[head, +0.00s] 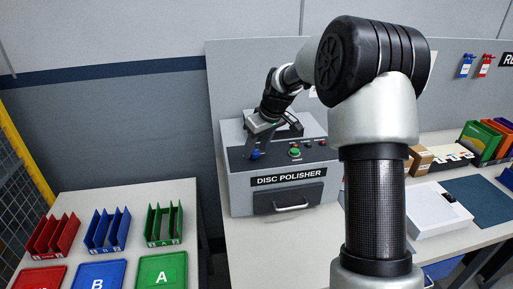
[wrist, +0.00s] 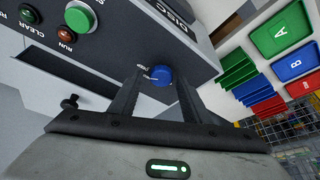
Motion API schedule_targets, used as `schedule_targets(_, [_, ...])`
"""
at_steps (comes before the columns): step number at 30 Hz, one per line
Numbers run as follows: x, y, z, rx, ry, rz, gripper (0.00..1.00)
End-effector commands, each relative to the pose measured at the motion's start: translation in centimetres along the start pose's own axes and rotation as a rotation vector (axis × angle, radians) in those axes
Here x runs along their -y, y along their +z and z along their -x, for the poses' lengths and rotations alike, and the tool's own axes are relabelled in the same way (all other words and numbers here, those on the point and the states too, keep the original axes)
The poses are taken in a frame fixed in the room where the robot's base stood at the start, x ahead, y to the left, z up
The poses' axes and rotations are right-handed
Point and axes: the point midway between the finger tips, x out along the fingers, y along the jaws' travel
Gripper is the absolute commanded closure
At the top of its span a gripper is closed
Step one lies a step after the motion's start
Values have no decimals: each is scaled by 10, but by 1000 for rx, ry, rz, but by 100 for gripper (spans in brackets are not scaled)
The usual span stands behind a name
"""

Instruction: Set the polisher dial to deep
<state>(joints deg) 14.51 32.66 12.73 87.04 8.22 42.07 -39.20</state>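The disc polisher (head: 283,199) is a grey box with a dark sloped control panel, standing on a bench in the head view. Its blue dial (head: 256,155) is at the panel's left. In the wrist view the blue dial (wrist: 161,76) sits between my fingertips, with small white markings beside it too small to read. My gripper (wrist: 159,78) is open, its two fingers on either side of the dial with gaps visible. Whether the tips touch the panel cannot be told. In the head view my gripper (head: 253,146) is over the dial, seen from the side.
A green button (head: 294,152) and a small red lamp lie right of the dial; the wrist view shows the green button (wrist: 80,17) large. A drawer handle (head: 291,205) is on the polisher's front. Coloured bins (head: 108,230) and trays stand on the left table.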

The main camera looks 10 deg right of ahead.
Motion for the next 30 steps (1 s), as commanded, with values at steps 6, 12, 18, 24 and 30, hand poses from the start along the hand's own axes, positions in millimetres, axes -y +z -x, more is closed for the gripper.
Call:
schedule_targets(6, [1, 1, -1, 3, -2, 0, 52])
schedule_targets(12, [0, 1, 5, 2, -2, -1, 52])
schedule_targets(18, [0, 1, 40, 1, 1, 0, 52])
schedule_targets(24, [0, 0, 91, -1, 2, 1, 52])
schedule_targets(30, [-1, 0, 137, -1, 1, 0, 52])
